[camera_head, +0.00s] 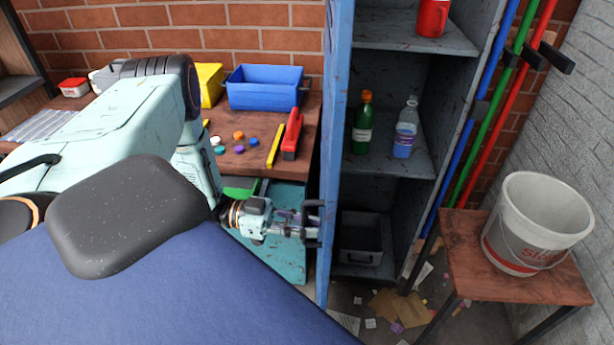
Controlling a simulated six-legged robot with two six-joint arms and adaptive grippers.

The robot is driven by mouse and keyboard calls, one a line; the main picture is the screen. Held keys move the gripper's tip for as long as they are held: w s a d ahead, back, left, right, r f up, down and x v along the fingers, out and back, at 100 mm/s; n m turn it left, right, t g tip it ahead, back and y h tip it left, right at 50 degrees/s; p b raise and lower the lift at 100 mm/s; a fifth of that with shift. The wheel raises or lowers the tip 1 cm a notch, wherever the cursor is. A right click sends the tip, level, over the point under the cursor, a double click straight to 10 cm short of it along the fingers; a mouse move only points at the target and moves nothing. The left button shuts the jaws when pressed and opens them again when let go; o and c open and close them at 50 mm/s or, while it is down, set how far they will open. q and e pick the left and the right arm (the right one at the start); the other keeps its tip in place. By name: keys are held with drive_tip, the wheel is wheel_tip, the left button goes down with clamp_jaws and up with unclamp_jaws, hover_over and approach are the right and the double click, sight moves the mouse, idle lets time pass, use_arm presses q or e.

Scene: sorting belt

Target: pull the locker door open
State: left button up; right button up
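The blue locker door (335,130) stands open, swung out toward me and seen nearly edge-on. Behind it the grey locker shows its inside, with a shelf (405,38) and a lower shelf (385,165). My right gripper is not in view.
A red mug (432,17), a green bottle (363,125) and a clear bottle (405,130) stand in the locker; a grey bin (361,240) sits below. A bucket (538,225) on a wooden stool (470,255) is right. A workbench (245,160) is left. Scraps litter the floor.

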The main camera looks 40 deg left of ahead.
use_arm(q)
drive_tip(key=shift+a, duration=0.1)
drive_tip(key=v, duration=1.2)
idle(0.6)
